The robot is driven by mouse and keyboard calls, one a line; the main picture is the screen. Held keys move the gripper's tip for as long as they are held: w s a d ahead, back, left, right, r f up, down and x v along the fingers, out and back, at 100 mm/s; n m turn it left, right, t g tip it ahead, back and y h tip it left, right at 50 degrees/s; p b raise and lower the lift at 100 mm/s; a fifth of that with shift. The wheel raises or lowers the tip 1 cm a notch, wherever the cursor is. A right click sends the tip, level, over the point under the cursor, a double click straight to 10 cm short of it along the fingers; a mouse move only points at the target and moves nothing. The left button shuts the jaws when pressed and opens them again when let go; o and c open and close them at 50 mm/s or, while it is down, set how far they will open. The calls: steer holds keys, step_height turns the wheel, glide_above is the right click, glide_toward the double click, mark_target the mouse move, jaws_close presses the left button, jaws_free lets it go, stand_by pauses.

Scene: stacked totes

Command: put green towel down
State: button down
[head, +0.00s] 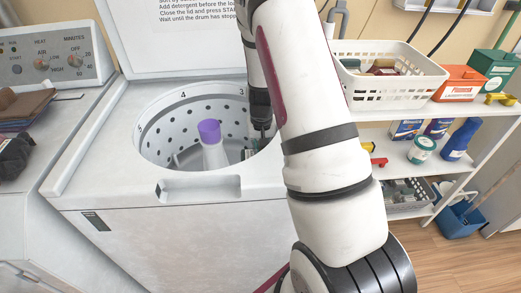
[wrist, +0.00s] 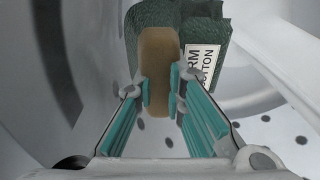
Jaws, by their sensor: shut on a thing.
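A dark green towel (wrist: 208,30) shows at the top of the wrist view, with a white label reading partly "RM" and "TTON". A tan strip or block (wrist: 158,50) lies against its near side. My gripper (wrist: 161,88) has its teal pads closed on this tan piece, with the towel just beyond. In the head view my gripper (head: 261,122) is down inside the washer drum (head: 165,135), at its right side. A small dark green part of the towel (head: 248,154) shows below it. Whether the towel touches the drum floor cannot be told.
A white agitator with a purple top (head: 210,132) stands mid-drum, left of my gripper. The washer lid (head: 130,35) is raised. A shelf (head: 490,110) with a white basket (head: 395,93) stands right.

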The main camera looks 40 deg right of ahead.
steer(key=shift+f+b, duration=0.35)
steer(key=shift+f, duration=0.05)
steer(key=shift+f, duration=0.1)
steer(key=c, duration=1.7)
jaws_free()
steer(key=shift+o, duration=0.2)
